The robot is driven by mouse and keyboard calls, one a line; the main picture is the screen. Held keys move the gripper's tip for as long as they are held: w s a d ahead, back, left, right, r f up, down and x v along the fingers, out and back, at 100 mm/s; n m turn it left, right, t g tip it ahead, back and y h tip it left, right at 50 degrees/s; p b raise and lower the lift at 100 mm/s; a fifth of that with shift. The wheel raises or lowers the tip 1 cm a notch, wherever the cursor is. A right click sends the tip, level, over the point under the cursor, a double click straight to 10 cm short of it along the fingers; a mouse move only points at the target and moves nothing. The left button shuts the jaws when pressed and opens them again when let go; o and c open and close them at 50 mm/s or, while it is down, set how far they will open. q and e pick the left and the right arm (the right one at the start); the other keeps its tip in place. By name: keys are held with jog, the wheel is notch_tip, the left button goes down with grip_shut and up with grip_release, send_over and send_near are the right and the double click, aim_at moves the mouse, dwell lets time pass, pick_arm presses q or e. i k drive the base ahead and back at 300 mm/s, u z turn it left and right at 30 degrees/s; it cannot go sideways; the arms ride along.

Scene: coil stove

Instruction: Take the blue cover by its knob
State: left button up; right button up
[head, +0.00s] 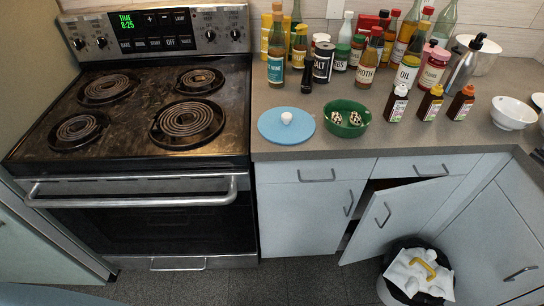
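The blue cover (272,130) is a flat, round, light-blue disc lying on the grey counter just right of the stove. Its small white knob (287,117) stands up near the middle of the disc and is unobstructed. Neither of my grippers shows in the head view, and nothing is touching the cover.
A green bowl (361,108) with small patterned items sits close to the cover's right. Bottles, jars and a salt container (323,64) crowd behind. The coil stove (130,110) borders the left. A cabinet door (392,217) hangs open below, near a bin (418,274).

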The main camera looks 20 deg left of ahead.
aim_at(283, 125)
jog(key=u, duration=0.95)
jog(key=i, duration=1.05)
jog(key=z, duration=0.35)
